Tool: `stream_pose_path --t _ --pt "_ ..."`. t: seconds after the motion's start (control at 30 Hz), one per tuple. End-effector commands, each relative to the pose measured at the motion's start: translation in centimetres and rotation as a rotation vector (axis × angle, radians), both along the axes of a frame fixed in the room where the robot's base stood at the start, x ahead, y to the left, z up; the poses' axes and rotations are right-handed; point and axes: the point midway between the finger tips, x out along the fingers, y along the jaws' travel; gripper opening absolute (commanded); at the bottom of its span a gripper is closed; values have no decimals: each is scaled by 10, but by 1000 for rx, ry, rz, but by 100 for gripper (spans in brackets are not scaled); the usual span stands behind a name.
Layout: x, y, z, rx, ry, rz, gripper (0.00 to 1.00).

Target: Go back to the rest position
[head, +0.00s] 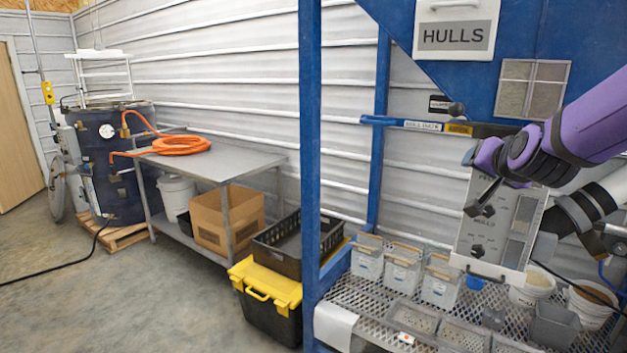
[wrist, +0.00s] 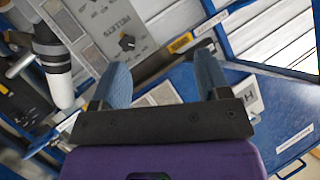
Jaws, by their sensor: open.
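My gripper (wrist: 163,62) is open in the wrist view, with two blue-grey fingers apart and nothing between them. In the head view my purple arm reaches in from the right, and its end (head: 470,156) is in front of the blue hopper frame, just above the grey control panel (head: 502,222). The fingers are hard to make out there. The panel also shows in the wrist view (wrist: 97,22), with a PELLETS label and a black knob.
The blue hopper (head: 570,50) bears a HULLS sign (head: 455,37). A mesh shelf (head: 375,298) below holds several grey bins and buckets. A blue crossbar (head: 395,121) with a yellow label runs near my gripper. The left floor (head: 110,310) is mostly clear; a steel table (head: 235,163) stands behind.

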Motion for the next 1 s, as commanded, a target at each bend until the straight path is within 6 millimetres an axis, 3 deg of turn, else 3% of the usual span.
stream_pose_path --t 0.3,0.6,0.8,1.0 --pt "-111 39 11 -85 288 263 69" --pt "-228 46 1 -217 576 416 69" --pt "-272 42 -5 -267 693 448 69" --pt "-281 41 -7 -278 721 454 69"
